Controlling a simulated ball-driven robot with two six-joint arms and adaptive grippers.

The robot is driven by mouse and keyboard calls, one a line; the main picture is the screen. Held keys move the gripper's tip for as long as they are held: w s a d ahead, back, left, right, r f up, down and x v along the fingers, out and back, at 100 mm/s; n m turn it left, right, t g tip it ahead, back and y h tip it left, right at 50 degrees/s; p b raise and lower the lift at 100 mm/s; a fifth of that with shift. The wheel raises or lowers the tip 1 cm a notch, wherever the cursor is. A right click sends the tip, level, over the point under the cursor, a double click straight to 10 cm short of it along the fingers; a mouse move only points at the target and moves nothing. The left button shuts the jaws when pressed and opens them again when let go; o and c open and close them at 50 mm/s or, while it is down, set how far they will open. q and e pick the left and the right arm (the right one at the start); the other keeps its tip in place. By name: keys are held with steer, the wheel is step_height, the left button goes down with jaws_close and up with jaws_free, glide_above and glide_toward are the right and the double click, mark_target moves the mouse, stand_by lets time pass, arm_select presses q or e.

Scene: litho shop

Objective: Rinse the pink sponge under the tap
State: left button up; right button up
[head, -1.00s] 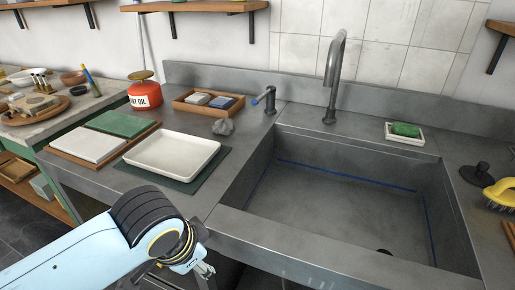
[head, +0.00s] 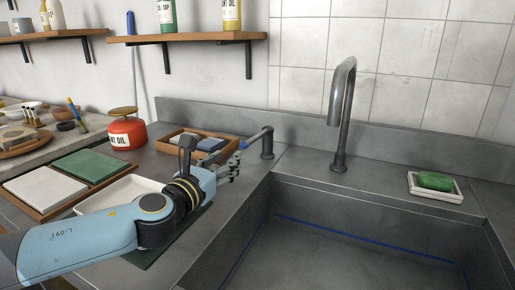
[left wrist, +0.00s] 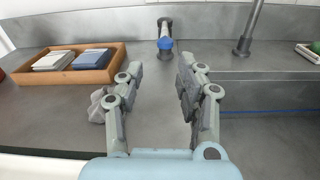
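I see no pink sponge in either view. The tall grey tap (head: 343,110) arches over the back of the sink (head: 330,262), with no water visible from its spout. A short post with a blue-tipped lever (head: 265,143) stands left of the tap; it also shows in the left wrist view (left wrist: 165,46). My left gripper (head: 236,165) is over the counter, near the lever's blue end. In the left wrist view the gripper (left wrist: 158,82) has its fingers apart and nothing between them; the lever is beyond the gap. My right gripper is not in view.
A green block in a white dish (head: 436,194) sits right of the tap. A wooden tray (left wrist: 100,74) holds grey and blue blocks. A grey lump (left wrist: 97,106) lies by the left finger. A red can (head: 126,133) and white tray (head: 100,197) stand left.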

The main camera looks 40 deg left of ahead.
mark_target(248, 143)
arm_select(q)
steer(key=shift+w+f+m+h, duration=0.15)
steer(key=shift+w+m+h, duration=0.15)
steer(key=shift+w+m, duration=0.45)
steer(key=shift+m, duration=0.25)
steer(key=x, duration=0.5)
steer(key=shift+r+p, duration=0.3)
steer(key=shift+r, duration=0.1)
steer(key=x, duration=0.4)
steer(key=shift+w, duration=0.35)
steer(key=c, duration=0.7)
jaws_close()
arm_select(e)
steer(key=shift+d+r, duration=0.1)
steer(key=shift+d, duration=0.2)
arm_select(q)
steer(key=shift+f+t, duration=0.1)
steer(key=shift+t, duration=0.2)
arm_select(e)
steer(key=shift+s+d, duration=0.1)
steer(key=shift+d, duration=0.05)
